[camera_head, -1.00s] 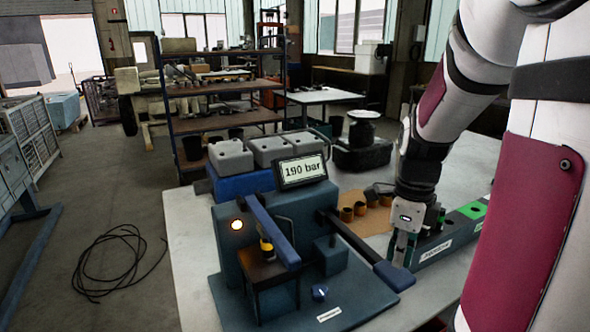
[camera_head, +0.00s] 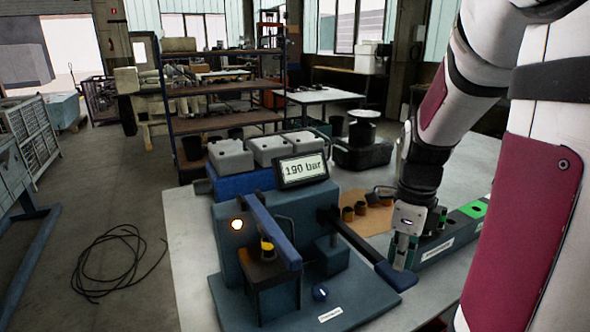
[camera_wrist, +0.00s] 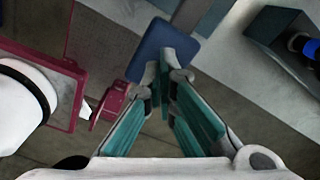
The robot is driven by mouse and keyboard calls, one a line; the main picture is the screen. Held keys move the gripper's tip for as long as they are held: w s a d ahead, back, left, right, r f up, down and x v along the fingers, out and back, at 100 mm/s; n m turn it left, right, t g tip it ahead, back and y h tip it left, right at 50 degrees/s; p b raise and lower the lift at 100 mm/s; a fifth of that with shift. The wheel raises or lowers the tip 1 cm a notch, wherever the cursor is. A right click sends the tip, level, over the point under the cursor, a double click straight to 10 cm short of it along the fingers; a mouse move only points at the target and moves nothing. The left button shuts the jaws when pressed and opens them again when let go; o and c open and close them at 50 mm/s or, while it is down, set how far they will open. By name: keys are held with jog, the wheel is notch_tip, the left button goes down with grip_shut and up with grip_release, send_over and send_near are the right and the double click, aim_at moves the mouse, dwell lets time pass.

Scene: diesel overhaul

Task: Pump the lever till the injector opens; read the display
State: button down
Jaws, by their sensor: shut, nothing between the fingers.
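The injector test stand (camera_head: 240,265) is a dark teal unit on the bench. Its display (camera_head: 302,169) reads 190 bar. An injector with a yellow band (camera_head: 267,247) sits upright in the stand's front holder. The pump lever (camera_head: 352,243) slopes down to the right and ends in a wide blue pad (camera_head: 395,276). My gripper (camera_head: 402,266) is shut and empty, with its fingertips pointing down just above or at this pad. In the wrist view the fingertips (camera_wrist: 164,72) overlap the blue pad (camera_wrist: 165,48); I cannot tell whether they touch it.
A round lamp (camera_head: 237,224) glows on the stand's front. Grey canisters (camera_head: 231,156) stand in a blue tray behind it. A long labelled tray with a green patch (camera_head: 471,211) lies right of my gripper. Small dark cups (camera_head: 348,214) stand on brown card behind the lever.

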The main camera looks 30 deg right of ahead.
jog(key=shift+f+b, duration=2.05)
jog(key=shift+f, duration=1.6)
jog(key=r+p, duration=0.3)
jog(key=r, duration=0.2)
jog(key=r+p, duration=0.2)
jog(key=shift+s+r+p, duration=0.25)
jog(key=shift+r+p, duration=0.05)
jog(key=shift+r, duration=0.35)
jog(key=shift+w, duration=0.1)
jog(key=shift+r+p, duration=1.45)
jog(key=shift+r, duration=0.6)
